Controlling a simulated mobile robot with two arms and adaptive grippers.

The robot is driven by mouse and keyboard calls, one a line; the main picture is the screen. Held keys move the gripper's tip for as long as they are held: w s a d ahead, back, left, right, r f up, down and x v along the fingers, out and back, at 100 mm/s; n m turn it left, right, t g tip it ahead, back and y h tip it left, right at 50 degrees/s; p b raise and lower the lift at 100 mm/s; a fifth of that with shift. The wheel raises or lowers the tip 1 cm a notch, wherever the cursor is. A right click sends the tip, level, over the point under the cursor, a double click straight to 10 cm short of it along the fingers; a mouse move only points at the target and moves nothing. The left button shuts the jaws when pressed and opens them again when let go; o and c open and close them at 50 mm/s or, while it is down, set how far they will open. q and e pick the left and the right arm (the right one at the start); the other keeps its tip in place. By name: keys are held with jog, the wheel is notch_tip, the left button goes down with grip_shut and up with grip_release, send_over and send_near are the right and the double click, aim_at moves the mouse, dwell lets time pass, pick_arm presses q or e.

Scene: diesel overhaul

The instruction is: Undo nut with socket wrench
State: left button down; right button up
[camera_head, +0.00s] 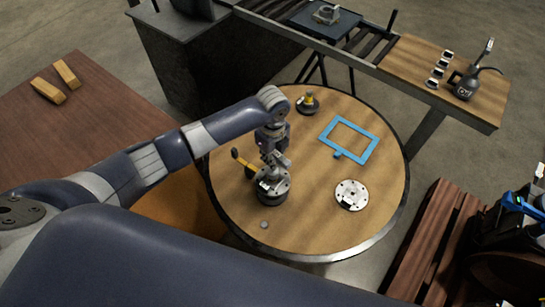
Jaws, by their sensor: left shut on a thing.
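My left gripper (271,163) is over the round table, pointing down at a dark round assembly with a light metal flange (272,186). It is shut on what looks like the socket wrench (243,160), whose yellow and black handle sticks out to the left. The wrench's head is hidden by the gripper and the assembly, and I cannot tell whether it sits on a nut. No nut can be made out on the assembly. My right gripper is not in view.
The round table (310,225) also holds a light flange disc (351,194), a blue rectangular frame (349,140), a dark part with a yellow top (308,103) and a small grey disc (264,225). A wooden bench (470,103) with an oil can (465,87) stands behind right.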

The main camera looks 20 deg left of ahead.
pick_arm(q)
jog(key=shift+m, duration=2.1)
